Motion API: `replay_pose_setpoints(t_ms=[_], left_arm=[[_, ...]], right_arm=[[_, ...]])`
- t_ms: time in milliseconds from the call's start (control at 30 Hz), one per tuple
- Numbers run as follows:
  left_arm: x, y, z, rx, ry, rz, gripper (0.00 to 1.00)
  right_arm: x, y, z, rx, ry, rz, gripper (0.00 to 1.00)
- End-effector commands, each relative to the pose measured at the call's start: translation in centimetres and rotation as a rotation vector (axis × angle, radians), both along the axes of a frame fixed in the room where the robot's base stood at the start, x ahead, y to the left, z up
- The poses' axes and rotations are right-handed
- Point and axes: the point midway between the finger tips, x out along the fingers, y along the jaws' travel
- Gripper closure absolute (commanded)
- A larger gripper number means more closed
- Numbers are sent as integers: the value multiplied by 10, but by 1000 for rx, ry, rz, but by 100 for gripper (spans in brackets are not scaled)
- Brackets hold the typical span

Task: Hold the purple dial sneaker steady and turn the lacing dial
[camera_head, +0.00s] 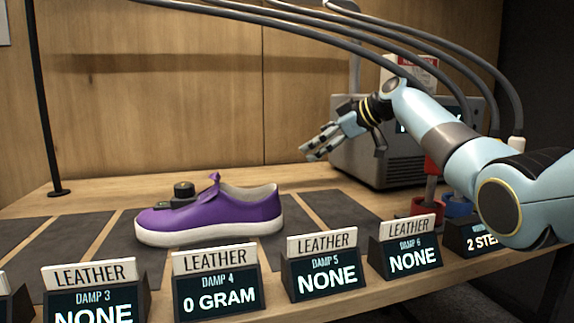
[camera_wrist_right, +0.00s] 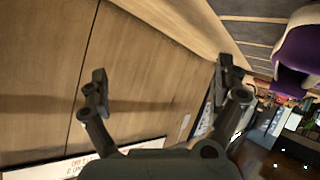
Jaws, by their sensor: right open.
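The purple sneaker (camera_head: 225,212) with a white sole stands on a dark mat, toe to the left. A black lacing dial (camera_head: 184,190) sits on top of its front part. My right gripper (camera_head: 308,152) is open and empty, in the air to the right of the sneaker and above it. In the right wrist view my open fingers (camera_wrist_right: 160,82) have only the wood wall between them. Part of the sneaker (camera_wrist_right: 298,60) shows at that view's right edge. My left gripper is in neither view.
Small display stands with leather labels (camera_head: 216,285) line the front edge of the table. A grey machine (camera_head: 375,160) stands behind my right arm. Red and blue items (camera_head: 425,205) stand at the right. Bare dark mats (camera_head: 45,235) lie left of the sneaker.

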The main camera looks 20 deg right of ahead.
Motion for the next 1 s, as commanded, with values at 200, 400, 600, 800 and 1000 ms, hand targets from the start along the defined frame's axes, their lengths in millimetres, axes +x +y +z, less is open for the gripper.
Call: replay_pose_setpoints(t_ms=[200,400,600,800,1000], left_arm=[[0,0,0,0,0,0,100],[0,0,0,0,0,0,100],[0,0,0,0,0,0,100],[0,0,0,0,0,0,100],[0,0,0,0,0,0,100]], right_arm=[[-67,83,-33,177,193,411,3],[-106,113,-33,273,243,627,3],[-111,133,-39,289,248,664,3],[-106,170,-54,289,247,662,3],[-101,203,-68,287,248,659,3]])
